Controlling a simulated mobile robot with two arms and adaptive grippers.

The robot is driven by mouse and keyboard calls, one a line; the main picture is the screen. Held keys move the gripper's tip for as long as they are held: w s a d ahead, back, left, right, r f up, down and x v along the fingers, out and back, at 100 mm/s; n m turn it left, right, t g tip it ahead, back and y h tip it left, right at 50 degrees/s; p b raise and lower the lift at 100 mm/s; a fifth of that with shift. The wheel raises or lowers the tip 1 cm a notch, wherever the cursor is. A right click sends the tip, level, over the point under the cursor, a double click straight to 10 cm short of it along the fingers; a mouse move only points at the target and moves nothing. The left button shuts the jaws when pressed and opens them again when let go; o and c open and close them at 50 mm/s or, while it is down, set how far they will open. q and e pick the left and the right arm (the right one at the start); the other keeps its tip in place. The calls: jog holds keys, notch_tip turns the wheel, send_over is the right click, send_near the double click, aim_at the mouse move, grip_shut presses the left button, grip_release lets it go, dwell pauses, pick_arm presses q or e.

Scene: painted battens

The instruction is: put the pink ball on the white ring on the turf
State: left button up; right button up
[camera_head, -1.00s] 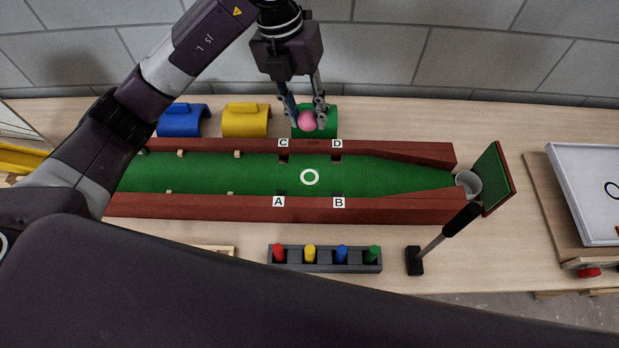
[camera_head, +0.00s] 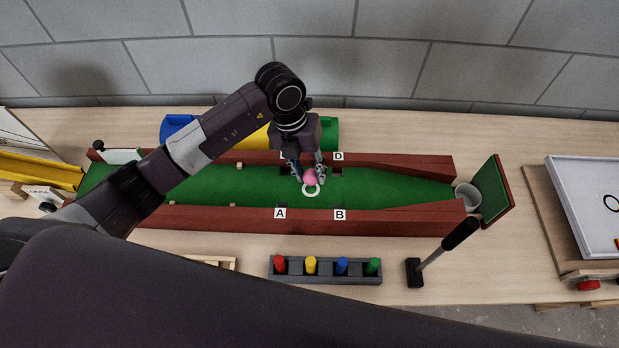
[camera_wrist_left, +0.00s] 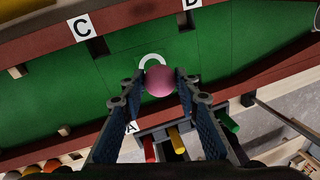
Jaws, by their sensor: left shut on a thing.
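The pink ball (camera_head: 310,177) is between the fingers of my left gripper (camera_head: 307,178), which is shut on it. The ball is over the green turf (camera_head: 400,190), at the far edge of the white ring (camera_head: 311,190) in the head view. In the left wrist view the pink ball (camera_wrist_left: 160,81) sits between the fingertips and covers part of the white ring (camera_wrist_left: 151,60). I cannot tell whether the ball touches the turf. My right gripper is not in view.
Red-brown battens (camera_head: 400,212) wall the turf lane on both long sides, with lettered tags. A rack of coloured pegs (camera_head: 325,270) and a mallet (camera_head: 443,251) lie in front. A white cup (camera_head: 467,196) stands at the right end. Blue, yellow and green covers stand behind.

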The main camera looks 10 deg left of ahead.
aim_at(309, 181)
pick_arm(q)
jog(key=x, duration=0.3)
jog(key=shift+a+f, duration=0.35)
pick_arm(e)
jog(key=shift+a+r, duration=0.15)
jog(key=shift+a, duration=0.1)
pick_arm(q)
jog(key=shift+f, duration=0.2)
jog(key=o, duration=1.1)
jog(key=shift+r, duration=0.1)
jog(key=shift+r, duration=0.1)
jog(key=b+v, duration=0.1)
jog(key=v, duration=1.1)
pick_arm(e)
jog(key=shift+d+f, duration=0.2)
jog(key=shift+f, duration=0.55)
